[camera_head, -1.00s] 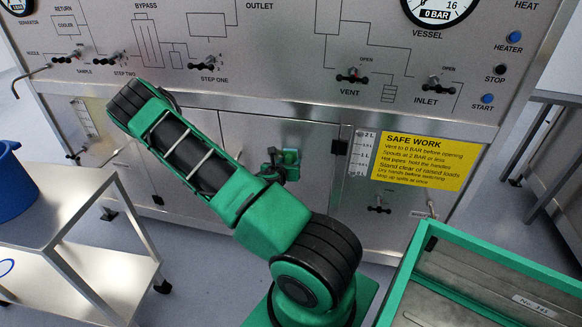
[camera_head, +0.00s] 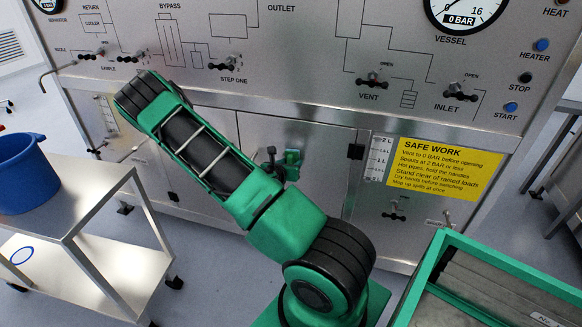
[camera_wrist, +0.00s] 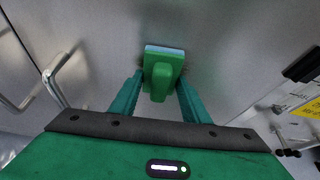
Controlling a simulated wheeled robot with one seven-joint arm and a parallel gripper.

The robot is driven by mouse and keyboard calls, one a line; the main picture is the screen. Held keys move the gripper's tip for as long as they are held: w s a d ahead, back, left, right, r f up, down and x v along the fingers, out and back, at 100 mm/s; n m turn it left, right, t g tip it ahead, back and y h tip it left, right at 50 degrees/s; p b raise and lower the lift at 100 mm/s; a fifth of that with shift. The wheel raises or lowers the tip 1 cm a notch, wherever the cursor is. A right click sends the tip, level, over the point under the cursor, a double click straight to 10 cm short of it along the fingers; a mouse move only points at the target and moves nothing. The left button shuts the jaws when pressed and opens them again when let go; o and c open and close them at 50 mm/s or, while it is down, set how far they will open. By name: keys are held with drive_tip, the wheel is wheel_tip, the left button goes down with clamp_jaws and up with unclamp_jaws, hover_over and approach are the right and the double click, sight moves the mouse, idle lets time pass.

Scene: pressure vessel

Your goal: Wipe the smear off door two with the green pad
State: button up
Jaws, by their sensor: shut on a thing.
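The green pad (camera_wrist: 163,72) is a green block with a grip and a pale blue face, held between the two fingers of my gripper (camera_wrist: 160,98). The pale face is at the grey metal door (camera_wrist: 225,40); whether it touches cannot be told. No label reading door two is legible. I cannot make out a clear smear; the pad and fingers cover part of the door.
A bent metal handle (camera_wrist: 62,78) stands out left of my gripper in the wrist view. A yellow SAFE WORK sign (camera_head: 442,167) is right of the door. A steel cart with a blue bucket (camera_head: 20,175) is at left, a green-rimmed bin (camera_head: 490,255) at lower right.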

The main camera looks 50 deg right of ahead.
drive_tip(key=w+a, duration=0.1)
drive_tip(key=w, duration=0.3)
drive_tip(key=shift+s+d+r, duration=0.15)
drive_tip(key=shift+s+d, duration=0.15)
drive_tip(key=shift+s, duration=0.45)
drive_tip(key=shift+s+d+r, duration=0.1)
drive_tip(key=shift+s+d, duration=0.15)
drive_tip(key=shift+s, duration=0.55)
drive_tip(key=shift+s+d+r, duration=0.15)
drive_tip(key=shift+s+d, duration=0.15)
drive_tip(key=shift+s, duration=0.45)
drive_tip(key=shift+s+d, duration=0.4)
drive_tip(key=shift+s, duration=0.75)
drive_tip(key=shift+s+d, duration=0.45)
drive_tip(key=shift+s, duration=0.65)
drive_tip(key=shift+s+d, duration=0.4)
drive_tip(key=shift+s, duration=0.75)
